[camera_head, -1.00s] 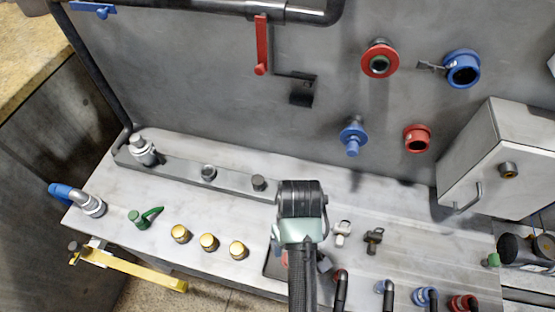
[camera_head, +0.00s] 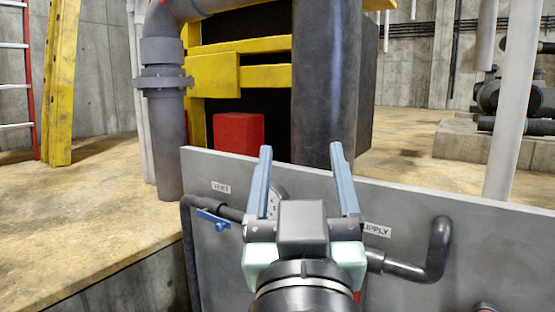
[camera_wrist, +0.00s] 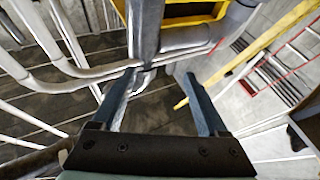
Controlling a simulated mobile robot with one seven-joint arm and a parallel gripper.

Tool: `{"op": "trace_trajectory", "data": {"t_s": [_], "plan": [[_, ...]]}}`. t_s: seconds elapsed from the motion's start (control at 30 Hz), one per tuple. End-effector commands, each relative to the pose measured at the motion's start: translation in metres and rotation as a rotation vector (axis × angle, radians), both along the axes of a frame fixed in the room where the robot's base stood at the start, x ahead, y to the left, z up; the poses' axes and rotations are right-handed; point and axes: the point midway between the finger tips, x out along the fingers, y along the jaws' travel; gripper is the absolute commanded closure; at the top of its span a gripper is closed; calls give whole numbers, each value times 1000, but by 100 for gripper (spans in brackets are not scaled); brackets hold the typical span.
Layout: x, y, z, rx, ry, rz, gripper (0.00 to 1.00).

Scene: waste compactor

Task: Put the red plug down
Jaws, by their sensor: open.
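My gripper (camera_head: 302,150) is raised above the top edge of the grey panel in the head view, pointing up and away. Its two blue-grey fingers are spread wide with nothing between them. The wrist view shows the same open, empty gripper (camera_wrist: 160,78), with pipes and floor beyond it. The red plug cannot be made out in either view now. The worktop is out of the head view.
The grey panel (camera_head: 420,225) carries VENT and SUPPLY labels, a blue-handled valve (camera_head: 213,219) and a bent dark pipe (camera_head: 437,250). Behind stand a thick grey pipe (camera_head: 168,120), yellow beams (camera_head: 240,75) and a red box (camera_head: 238,135). Open floor lies left and right.

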Motion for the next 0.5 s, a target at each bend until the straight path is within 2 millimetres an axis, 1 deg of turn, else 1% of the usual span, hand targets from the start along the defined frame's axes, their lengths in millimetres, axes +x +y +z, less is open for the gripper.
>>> {"op": "trace_trajectory", "data": {"t_s": [0.03, 0.1, 0.2, 0.3, 0.5], "plan": [[-21, 8, 31, 9, -109, 24, 23], [-48, 16, 61, 22, -229, 51, 23], [-74, 22, 86, 33, -338, 76, 23], [-86, 24, 96, 38, -385, 87, 23], [-87, 25, 97, 39, -389, 88, 23]]}}
